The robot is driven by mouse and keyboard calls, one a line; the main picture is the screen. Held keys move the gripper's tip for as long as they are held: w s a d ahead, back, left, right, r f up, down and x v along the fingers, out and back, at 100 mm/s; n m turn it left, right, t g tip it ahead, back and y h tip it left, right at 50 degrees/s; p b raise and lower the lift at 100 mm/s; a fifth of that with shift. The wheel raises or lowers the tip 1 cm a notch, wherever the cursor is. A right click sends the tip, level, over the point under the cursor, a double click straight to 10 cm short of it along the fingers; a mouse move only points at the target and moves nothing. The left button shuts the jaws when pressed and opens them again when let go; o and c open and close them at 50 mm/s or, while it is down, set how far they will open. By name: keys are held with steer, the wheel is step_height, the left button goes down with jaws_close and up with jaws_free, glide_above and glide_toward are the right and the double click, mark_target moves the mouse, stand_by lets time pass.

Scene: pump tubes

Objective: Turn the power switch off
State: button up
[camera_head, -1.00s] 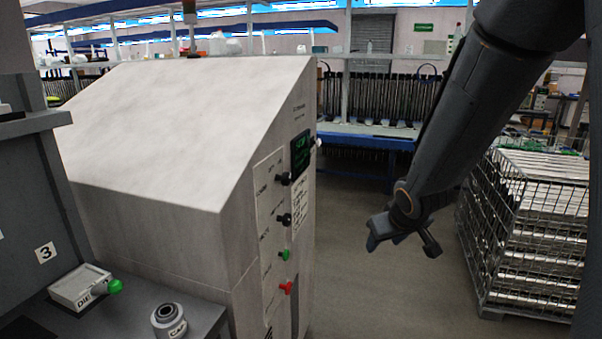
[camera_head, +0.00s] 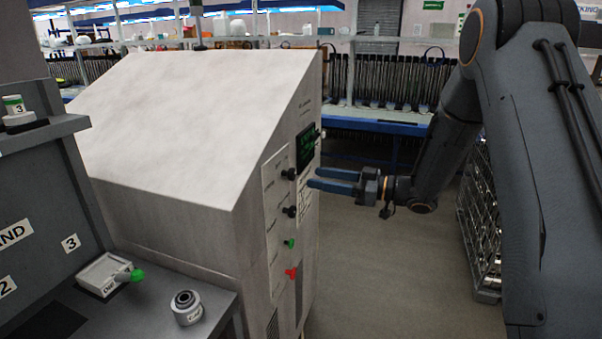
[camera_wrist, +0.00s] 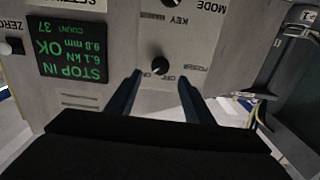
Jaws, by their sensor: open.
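The power switch (camera_wrist: 160,66) is a small black rotary knob on the light panel, under a "POWER" label seen upside down in the wrist view. In the head view it is the upper black knob (camera_head: 288,174), left of and below the display. My gripper (camera_head: 312,178) is open and empty, its two fingers pointing left at the panel. In the wrist view the fingers (camera_wrist: 159,78) stand apart on either side of the knob in the picture. The head view shows a small gap between the fingertips and the knob. I cannot tell which way the knob points.
A key/mode knob (camera_head: 290,211) sits below the switch, then a green button (camera_head: 289,243) and a red one (camera_head: 291,272). The green-lettered display (camera_wrist: 72,60) reads "STOP IN OK". A grey bench (camera_head: 150,318) stands at left.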

mark_target(294, 174)
steer(key=p+x, duration=0.1)
steer(key=x, duration=0.5)
steer(key=shift+a+p, duration=0.2)
steer(key=shift+p, duration=0.15)
steer(key=c, duration=1)
